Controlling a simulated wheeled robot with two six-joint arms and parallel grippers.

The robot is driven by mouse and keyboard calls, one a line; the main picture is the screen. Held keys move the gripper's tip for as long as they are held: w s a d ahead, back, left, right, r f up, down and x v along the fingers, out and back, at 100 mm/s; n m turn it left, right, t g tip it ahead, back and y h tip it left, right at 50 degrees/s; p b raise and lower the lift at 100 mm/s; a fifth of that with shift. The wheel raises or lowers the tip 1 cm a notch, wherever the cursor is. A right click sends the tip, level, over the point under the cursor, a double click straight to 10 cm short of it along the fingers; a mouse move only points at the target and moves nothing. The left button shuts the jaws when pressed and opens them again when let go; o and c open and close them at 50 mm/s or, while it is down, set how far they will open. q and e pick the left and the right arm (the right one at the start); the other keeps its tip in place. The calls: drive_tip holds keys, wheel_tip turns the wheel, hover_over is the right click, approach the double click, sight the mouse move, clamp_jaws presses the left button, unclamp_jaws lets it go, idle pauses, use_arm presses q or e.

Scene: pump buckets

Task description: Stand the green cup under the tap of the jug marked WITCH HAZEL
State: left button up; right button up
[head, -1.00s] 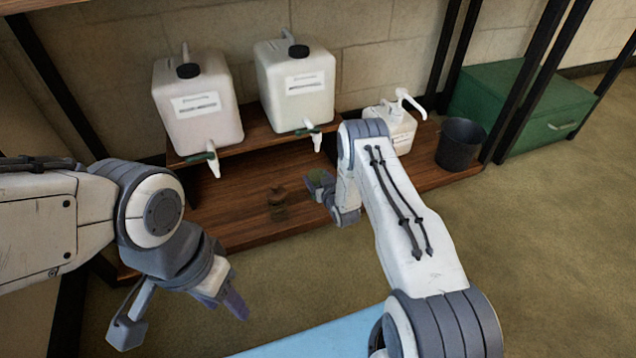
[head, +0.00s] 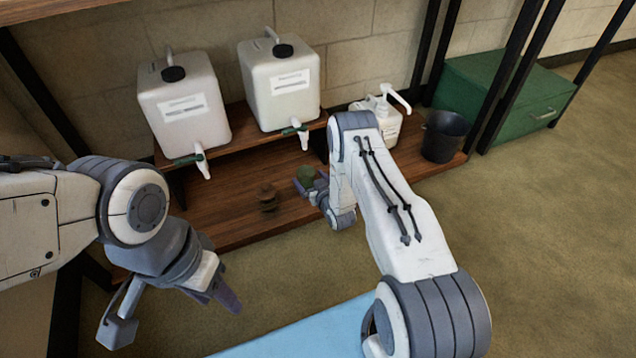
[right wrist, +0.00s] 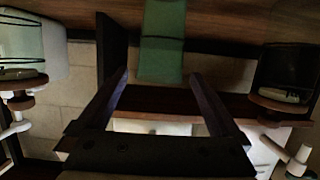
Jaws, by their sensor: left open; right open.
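The green cup (head: 307,173) stands on the lower wooden shelf, partly hidden by my right gripper. In the right wrist view the cup (right wrist: 162,45) appears upside down, lined up between the open fingertips; I cannot tell how far between them it is. My right gripper (head: 309,187) is open at the cup. Two white jugs with green-handled taps stand on the raised shelf: a left jug (head: 186,105) and a right jug (head: 281,88). Their labels are too small to read, so I cannot tell which is WITCH HAZEL. My left gripper (head: 222,292) is open and empty, in front of the shelf.
A small brown object (head: 268,198) stands on the lower shelf left of the cup. A white pump bottle (head: 382,122) and a dark bucket (head: 443,136) are to the right. A green chest (head: 510,95) is beyond a black post. Shelf space under the left tap looks clear.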

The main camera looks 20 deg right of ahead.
drive_tip(key=p+v, duration=0.3)
drive_tip(key=v, duration=0.5)
drive_tip(key=w+a+r+n+g+y, duration=0.1)
drive_tip(key=w+a+r+n+g, duration=0.2)
drive_tip(key=a+r, duration=0.6)
drive_tip(key=s+a+r+g, duration=0.4)
drive_tip(key=a+r, duration=0.5)
drive_tip(key=s+a+r+n+g, duration=0.1)
drive_tip(key=s+a+r+g, duration=0.1)
drive_tip(key=s+r, duration=0.35)
drive_tip(key=s+a+r+n+g, duration=0.1)
drive_tip(key=s+a+r, duration=0.2)
drive_tip(key=s, duration=0.5)
drive_tip(key=s+d+r+n+g, duration=0.1)
drive_tip(key=s+r+g, duration=0.1)
drive_tip(key=s, duration=0.8)
drive_tip(key=s+d+r+n+g, duration=0.1)
drive_tip(key=s+r, duration=0.3)
drive_tip(key=s, duration=0.6)
drive_tip(key=shift+s+d+r+g+h, duration=0.2)
drive_tip(key=shift+r+g+h, duration=0.1)
drive_tip(key=shift+g, duration=0.5)
drive_tip(key=shift+p, duration=0.35)
